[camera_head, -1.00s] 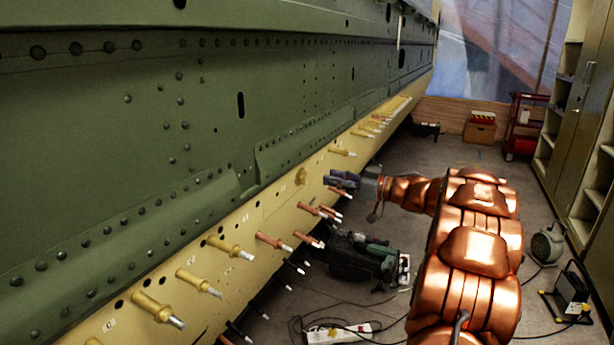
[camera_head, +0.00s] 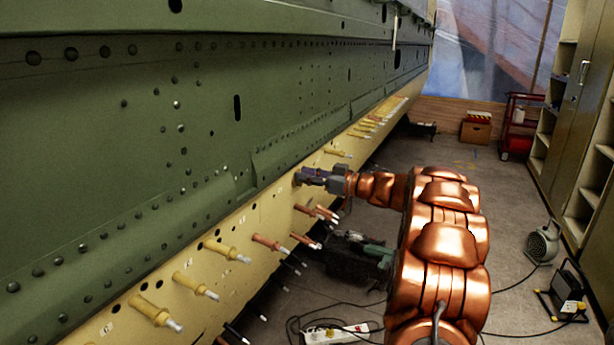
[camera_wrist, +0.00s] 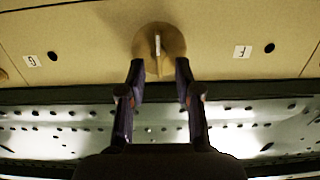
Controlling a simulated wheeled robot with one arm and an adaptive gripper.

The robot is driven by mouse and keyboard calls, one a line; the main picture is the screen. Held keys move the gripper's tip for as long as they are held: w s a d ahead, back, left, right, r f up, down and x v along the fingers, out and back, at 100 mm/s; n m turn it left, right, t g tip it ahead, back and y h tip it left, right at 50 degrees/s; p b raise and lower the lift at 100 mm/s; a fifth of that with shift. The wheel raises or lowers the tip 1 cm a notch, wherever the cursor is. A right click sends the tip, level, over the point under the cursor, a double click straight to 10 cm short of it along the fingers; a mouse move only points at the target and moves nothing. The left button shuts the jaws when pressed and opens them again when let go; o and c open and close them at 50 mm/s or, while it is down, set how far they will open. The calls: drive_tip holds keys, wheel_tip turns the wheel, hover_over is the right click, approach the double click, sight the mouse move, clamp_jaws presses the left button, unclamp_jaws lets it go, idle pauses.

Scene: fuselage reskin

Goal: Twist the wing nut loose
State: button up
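The wing nut (camera_wrist: 158,46) is a tan round piece with a thin raised wing, seen nearly edge-on and upright at the top middle of the wrist view. It sits on the tan panel strip (camera_wrist: 90,38) between labels G and F. My gripper (camera_wrist: 160,72) is open, with one dark finger on each side of the wing's line and a clear gap between them. The fingertips overlap the lower edge of the round piece in the picture; I cannot tell if they touch it. In the head view my gripper (camera_head: 304,177) is at the strip and hides most of the nut.
Several tan and reddish pins stick out of the strip, including a reddish one (camera_head: 320,212) just below my gripper and a tan one (camera_head: 228,250) to the left. The green fuselage skin (camera_head: 130,130) rises above. Equipment (camera_head: 355,258) and cables lie on the floor below.

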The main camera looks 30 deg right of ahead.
drive_tip(key=shift+c, duration=0.3)
clamp_jaws()
drive_tip(key=shift+f, duration=0.1)
